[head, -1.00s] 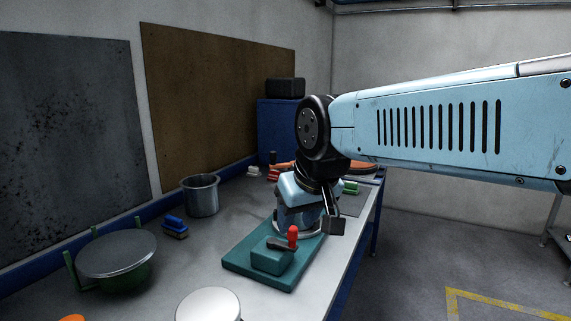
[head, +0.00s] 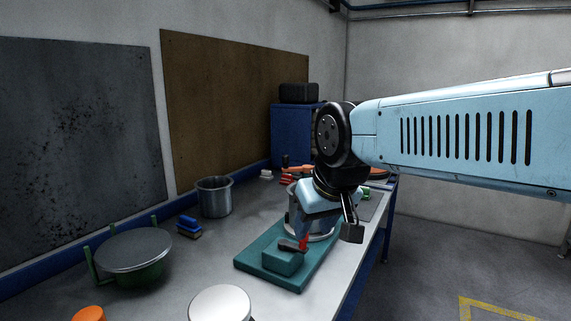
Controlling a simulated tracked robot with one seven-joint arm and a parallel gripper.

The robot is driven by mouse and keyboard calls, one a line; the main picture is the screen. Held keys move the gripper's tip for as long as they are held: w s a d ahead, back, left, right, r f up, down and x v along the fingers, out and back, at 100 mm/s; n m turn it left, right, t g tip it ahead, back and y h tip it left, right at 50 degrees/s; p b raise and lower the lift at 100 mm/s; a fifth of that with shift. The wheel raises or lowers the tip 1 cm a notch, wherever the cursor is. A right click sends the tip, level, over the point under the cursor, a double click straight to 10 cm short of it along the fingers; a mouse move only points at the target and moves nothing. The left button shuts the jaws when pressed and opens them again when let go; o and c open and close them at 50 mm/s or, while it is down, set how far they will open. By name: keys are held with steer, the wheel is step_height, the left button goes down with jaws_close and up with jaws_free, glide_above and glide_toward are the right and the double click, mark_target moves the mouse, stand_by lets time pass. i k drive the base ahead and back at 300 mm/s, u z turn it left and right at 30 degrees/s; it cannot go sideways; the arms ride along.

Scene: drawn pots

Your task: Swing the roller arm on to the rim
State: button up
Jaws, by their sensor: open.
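The teal base (head: 258,262) lies on the bench and carries a teal block (head: 282,264). On the block is the roller arm, with a dark end (head: 289,246) and a red handle (head: 303,243). A silver metal pot (head: 291,208) stands on the base behind the block, largely hidden by my wrist. My gripper (head: 305,231) is open and points down at the red handle, very close above it. Its fingers are small and partly hidden, so I cannot tell if they touch the handle. The gap between roller and pot rim is not clear.
A round grey lid on a green stand (head: 133,250) and a white disc (head: 220,304) are nearer. An orange thing (head: 89,313) is at the bottom. The bench's right edge is close.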

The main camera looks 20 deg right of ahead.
mark_target(286, 159)
steer(key=k, duration=0.45)
steer(key=u, duration=1.35)
steer(key=k, duration=1)
steer(key=z, duration=1.3)
steer(key=i, duration=1.7)
steer(key=u, duration=0.05)
